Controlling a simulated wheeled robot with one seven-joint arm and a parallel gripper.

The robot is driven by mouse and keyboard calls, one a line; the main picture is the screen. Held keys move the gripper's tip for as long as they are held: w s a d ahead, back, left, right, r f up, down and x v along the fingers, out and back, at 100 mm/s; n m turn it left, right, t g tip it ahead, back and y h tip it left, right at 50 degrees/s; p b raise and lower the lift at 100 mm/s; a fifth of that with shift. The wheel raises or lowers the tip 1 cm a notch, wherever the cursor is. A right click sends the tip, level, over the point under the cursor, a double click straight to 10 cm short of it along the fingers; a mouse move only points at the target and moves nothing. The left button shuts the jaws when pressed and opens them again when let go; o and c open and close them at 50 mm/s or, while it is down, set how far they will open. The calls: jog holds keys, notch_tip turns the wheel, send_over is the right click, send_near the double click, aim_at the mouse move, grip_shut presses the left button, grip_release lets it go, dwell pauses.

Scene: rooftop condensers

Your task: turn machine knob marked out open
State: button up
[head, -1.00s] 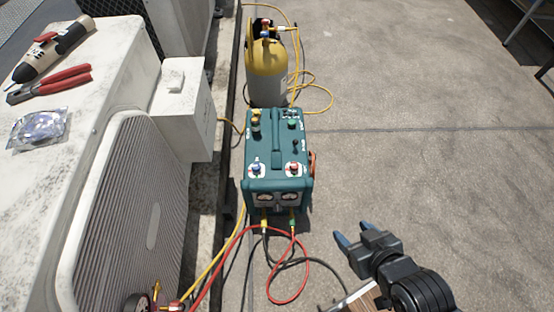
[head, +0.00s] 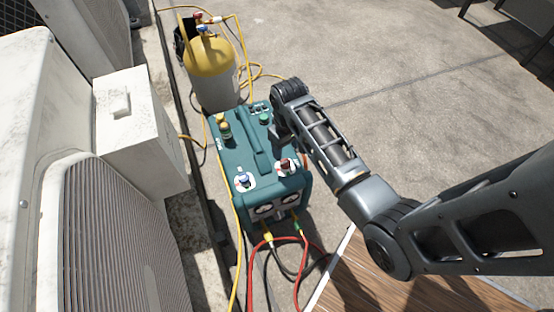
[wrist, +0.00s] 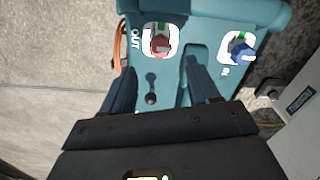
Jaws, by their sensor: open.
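The teal machine (head: 238,155) stands on the concrete. Its red knob (head: 285,166) is on the top at the front right, on a white plate. The wrist view shows the red knob (wrist: 160,46) beside the word OUT, with a green mark on its plate. A blue knob (head: 243,180) sits on the front left; it also shows in the wrist view (wrist: 241,53). My gripper (wrist: 160,75) is open and empty above the machine. Its fingers point toward the red knob's side, apart from it as far as I can tell.
A yellow-topped cylinder (head: 212,70) stands behind the machine. Yellow, red and black hoses run from the machine's front across the ground. White condenser units (head: 140,125) line the left. A small dark lever (wrist: 151,98) shows between my fingers. Open concrete lies to the right.

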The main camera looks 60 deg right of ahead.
aim_at(286, 162)
notch_tip(286, 162, down, 7)
jog(key=b, duration=0.2)
jog(key=shift+f+b, duration=0.15)
jog(key=shift+b, duration=0.2)
jog(key=shift+c, duration=0.3)
jog(key=c, duration=1)
